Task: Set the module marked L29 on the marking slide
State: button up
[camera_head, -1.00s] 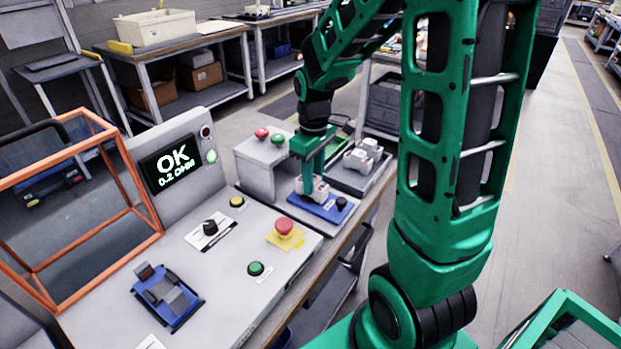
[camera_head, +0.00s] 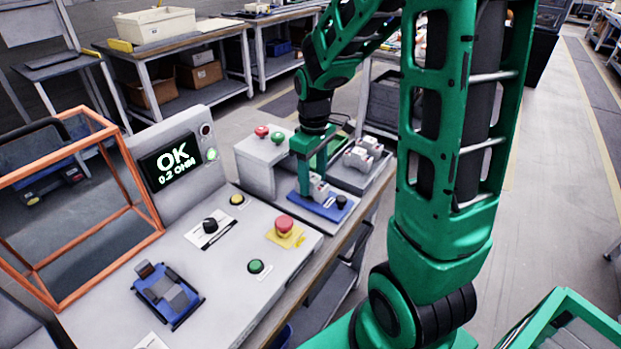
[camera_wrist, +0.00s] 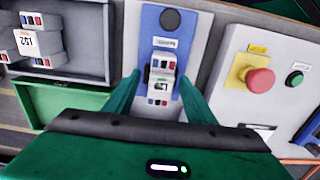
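A small grey-white module (camera_wrist: 161,83) with a white label sits on the blue marking slide (camera_wrist: 160,48) in the wrist view. In the head view the same module (camera_head: 319,188) stands upright on the blue slide (camera_head: 328,208), beside a black knob. My gripper (camera_wrist: 160,78) is open, one finger on each side of the module, with visible gaps. In the head view my gripper (camera_head: 309,178) is low over the slide and partly hides the module.
A grey tray (camera_head: 378,187) with other modules (camera_head: 362,155) lies beside the slide. A box with red and green buttons (camera_head: 258,150) stands behind it. The tester panel, with an emergency stop (camera_head: 284,226) and a screen reading OK (camera_head: 172,165), fills the left. A blue fixture (camera_head: 167,296) is nearer.

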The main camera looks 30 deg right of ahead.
notch_tip(320, 180, up, 11)
jog(key=shift+f, duration=0.2)
dwell(0.6)
dwell(0.4)
jog(key=s+d+f+m, duration=0.1)
jog(key=s+m, duration=0.4)
jog(key=s, duration=0.6)
jog(key=s+d+f+m, duration=0.1)
jog(key=s+d+m, duration=0.2)
jog(key=s, duration=0.8)
jog(key=m, duration=0.2)
jog(key=shift+s+m, duration=0.4)
jog(key=shift+f, duration=0.1)
jog(key=shift+w+f, duration=0.25)
jog(key=shift+w, duration=0.4)
